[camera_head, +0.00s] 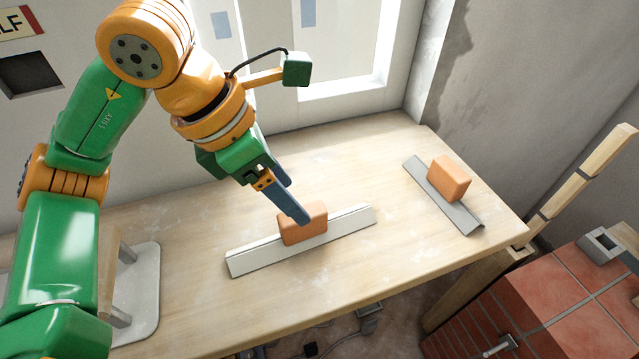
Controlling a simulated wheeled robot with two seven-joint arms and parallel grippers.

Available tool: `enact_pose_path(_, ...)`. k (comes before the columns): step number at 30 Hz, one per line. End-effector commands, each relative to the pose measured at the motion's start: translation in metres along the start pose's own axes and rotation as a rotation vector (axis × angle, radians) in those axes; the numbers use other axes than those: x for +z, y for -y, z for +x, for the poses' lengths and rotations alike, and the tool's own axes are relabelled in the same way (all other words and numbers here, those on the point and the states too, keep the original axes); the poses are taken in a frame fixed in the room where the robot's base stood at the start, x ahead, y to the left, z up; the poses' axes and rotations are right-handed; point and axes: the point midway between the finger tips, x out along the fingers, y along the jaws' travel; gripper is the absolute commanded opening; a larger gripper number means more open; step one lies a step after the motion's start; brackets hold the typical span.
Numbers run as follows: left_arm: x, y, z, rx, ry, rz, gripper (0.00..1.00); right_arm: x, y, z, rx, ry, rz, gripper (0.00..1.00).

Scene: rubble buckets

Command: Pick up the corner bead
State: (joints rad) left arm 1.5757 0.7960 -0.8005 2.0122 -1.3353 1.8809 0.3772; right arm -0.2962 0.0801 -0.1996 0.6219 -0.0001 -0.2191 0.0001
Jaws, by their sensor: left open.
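A long white angled strip, which looks like the corner bead (350,222), lies on the wooden table (190,300). An orange block (312,230) sits on or against its middle. A second, grey angled strip (462,217) lies at the table's right end, with another orange block (450,178) on it. My left gripper (297,212) reaches down from the upper left with blue fingers open. Its fingertips are at the nearer block, in front of part of it; I cannot tell whether they touch. My right gripper is not in view.
A pale board with a wooden piece and metal bars (146,290) is at the table's left, partly behind my arm. A red tiled block (560,290) and upright wood (590,170) stand off the right edge. A window is behind. The table's front middle is clear.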

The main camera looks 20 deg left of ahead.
Motion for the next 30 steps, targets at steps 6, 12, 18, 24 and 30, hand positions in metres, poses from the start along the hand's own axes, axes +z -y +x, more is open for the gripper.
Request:
enact_pose_path(6, -0.003, -0.004, 0.022, 0.021, -0.011, 0.002, 0.72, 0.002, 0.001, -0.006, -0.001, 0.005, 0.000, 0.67)
enact_pose_path(12, -0.004, -0.005, 0.060, 0.017, -0.010, 0.001, 0.72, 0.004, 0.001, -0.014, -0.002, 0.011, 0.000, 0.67)
enact_pose_path(18, -0.004, -0.006, 0.070, 0.020, -0.005, 0.002, 0.72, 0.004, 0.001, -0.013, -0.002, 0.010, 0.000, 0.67)
enact_pose_path(24, -0.004, -0.005, 0.069, 0.019, -0.005, 0.002, 0.40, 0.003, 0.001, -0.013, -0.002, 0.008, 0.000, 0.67)
enact_pose_path(30, -0.004, -0.005, 0.069, 0.018, -0.005, 0.002, 0.00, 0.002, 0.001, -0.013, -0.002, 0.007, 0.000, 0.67)
